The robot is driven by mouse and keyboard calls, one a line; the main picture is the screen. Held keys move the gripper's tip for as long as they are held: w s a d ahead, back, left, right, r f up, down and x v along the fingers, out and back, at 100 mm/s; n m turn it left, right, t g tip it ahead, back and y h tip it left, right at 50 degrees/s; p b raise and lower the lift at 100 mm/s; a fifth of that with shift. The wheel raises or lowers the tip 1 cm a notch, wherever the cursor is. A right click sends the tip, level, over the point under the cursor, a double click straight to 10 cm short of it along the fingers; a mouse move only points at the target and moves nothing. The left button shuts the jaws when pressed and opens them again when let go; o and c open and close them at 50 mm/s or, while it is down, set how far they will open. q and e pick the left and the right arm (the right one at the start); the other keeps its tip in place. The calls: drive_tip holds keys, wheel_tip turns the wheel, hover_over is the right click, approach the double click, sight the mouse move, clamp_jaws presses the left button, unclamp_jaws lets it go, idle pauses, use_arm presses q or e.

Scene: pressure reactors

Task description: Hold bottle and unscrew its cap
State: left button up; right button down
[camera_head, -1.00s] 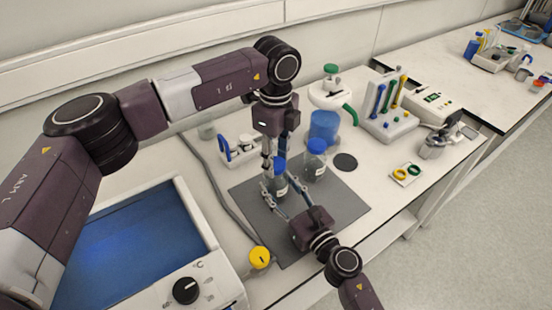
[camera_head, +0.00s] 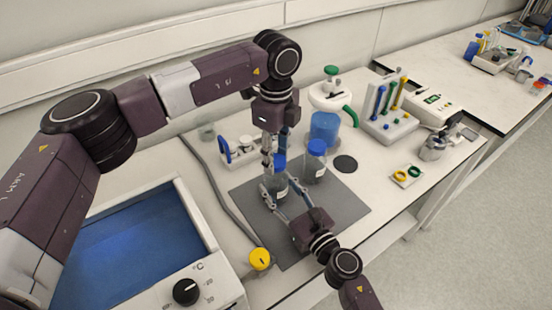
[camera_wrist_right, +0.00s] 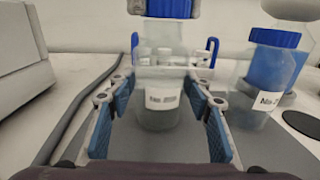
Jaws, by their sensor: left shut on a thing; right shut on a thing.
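A clear bottle (camera_head: 278,186) with a blue cap (camera_head: 280,162) stands upright on the grey mat (camera_head: 342,206). My right gripper (camera_head: 274,191) is shut around the bottle's body from the front. In the right wrist view its two fingers flank the glass bottle (camera_wrist_right: 160,105), whose white label faces me. My left gripper (camera_head: 273,158) comes down from above and is shut on the blue cap, partly hiding it.
A second blue-capped bottle (camera_head: 315,163) stands close by on the right. A water bath (camera_head: 130,250) is at the left, with a grey hose and yellow knob (camera_head: 260,258) beside the mat. A pipette rack (camera_head: 388,122) stands behind. The mat's front right is clear.

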sight(276, 161)
use_arm(q)
drive_tip(key=shift+r, duration=0.4)
drive_tip(key=shift+r, duration=0.1)
drive_tip(key=shift+r, duration=1.95)
use_arm(e)
drive_tip(key=c, duration=0.9)
unclamp_jaws()
